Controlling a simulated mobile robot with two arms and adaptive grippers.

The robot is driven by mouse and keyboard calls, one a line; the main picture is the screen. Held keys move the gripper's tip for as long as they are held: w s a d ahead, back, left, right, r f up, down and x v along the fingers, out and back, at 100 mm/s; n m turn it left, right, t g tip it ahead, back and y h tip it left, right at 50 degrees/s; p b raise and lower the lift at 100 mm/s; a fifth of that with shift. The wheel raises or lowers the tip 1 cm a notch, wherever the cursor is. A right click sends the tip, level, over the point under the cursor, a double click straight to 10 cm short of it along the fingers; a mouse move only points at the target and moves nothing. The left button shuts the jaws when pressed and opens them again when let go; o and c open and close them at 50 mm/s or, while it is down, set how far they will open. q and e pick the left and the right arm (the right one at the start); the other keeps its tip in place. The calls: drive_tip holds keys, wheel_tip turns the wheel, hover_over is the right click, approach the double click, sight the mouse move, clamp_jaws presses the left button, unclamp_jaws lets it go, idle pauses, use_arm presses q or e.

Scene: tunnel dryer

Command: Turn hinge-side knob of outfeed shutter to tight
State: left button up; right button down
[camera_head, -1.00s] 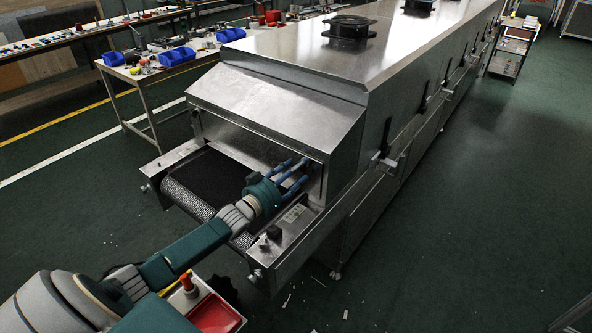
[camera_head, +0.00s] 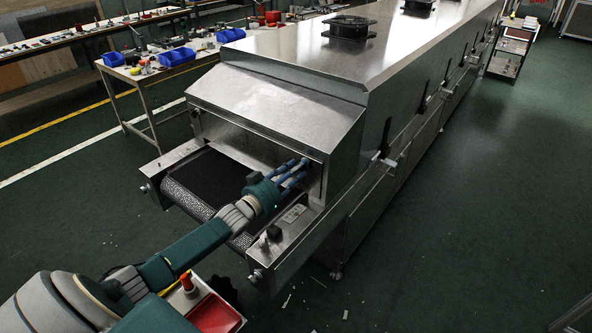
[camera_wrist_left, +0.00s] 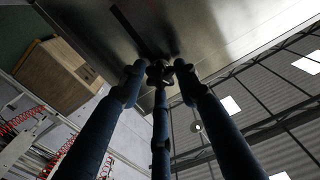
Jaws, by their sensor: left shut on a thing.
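The outfeed shutter (camera_head: 275,122) is the sloped steel panel over the conveyor mouth of the dryer. My left arm reaches over the belt, and my left gripper (camera_head: 304,165) is at the shutter's lower right corner. The left wrist view shows the blue fingers closed around a small dark knob (camera_wrist_left: 158,73) on the steel face. The fingertips hide part of the knob, so its turned angle cannot be read. In the head view the knob is hidden behind the fingers. My right gripper is not in view.
The conveyor belt (camera_head: 205,180) runs below my left arm. A table (camera_head: 150,82) with blue bins stands at the left. The green floor at the right is open.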

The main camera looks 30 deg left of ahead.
use_arm(q)
drive_tip(key=shift+f, duration=0.25)
drive_tip(key=m+b, duration=0.4)
drive_tip(key=m, duration=0.7)
drive_tip(key=m+b, duration=0.4)
drive_tip(key=m, duration=0.7)
drive_tip(key=shift+a+r+m, duration=0.2)
drive_tip(key=shift+m, duration=0.2)
drive_tip(key=shift+r+b, duration=0.1)
drive_tip(key=shift+b, duration=0.2)
drive_tip(key=o, duration=1.1)
drive_tip(key=shift+o, duration=0.2)
